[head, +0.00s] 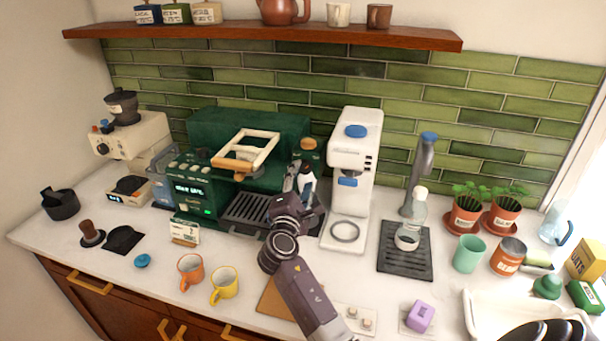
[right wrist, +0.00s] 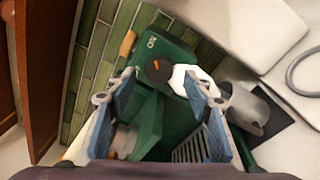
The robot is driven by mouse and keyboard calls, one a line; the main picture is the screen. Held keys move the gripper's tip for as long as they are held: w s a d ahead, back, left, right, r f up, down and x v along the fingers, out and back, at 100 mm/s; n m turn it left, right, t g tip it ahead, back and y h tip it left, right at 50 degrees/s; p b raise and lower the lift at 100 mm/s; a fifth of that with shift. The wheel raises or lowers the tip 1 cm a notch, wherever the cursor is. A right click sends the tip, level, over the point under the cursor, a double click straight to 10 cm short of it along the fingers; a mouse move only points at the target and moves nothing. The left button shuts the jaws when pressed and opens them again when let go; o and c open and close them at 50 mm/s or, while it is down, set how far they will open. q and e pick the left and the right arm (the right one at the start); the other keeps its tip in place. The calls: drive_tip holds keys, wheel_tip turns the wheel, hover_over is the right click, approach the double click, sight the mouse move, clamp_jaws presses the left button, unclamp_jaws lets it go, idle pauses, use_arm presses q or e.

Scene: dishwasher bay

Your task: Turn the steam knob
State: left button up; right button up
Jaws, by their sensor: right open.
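The green espresso machine (head: 250,132) stands against the tiled wall. In the right wrist view, a round dark knob (right wrist: 159,70) with an orange mark sits on its green panel (right wrist: 172,48). I take it as the steam knob; I cannot make it out clearly in the head view. My right gripper (head: 302,175) is at the machine's right front side. Its blue-padded fingers (right wrist: 158,82) are spread, with the knob between and just beyond the tips. Whether they touch it I cannot tell. A white part (right wrist: 186,78) is beside the right fingertip. My left gripper is not in view.
A white grinder-like appliance (head: 354,160) stands close right of my gripper. Orange (head: 190,270) and yellow (head: 224,284) mugs stand on the front counter. A glass bottle (head: 418,215) stands on a black mat (head: 400,265). A wooden shelf (head: 240,33) hangs above.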

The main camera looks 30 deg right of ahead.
drive_tip(key=v, duration=0.9)
drive_tip(key=shift+f, duration=0.1)
drive_tip(key=shift+c, duration=0.2)
idle(6.8)
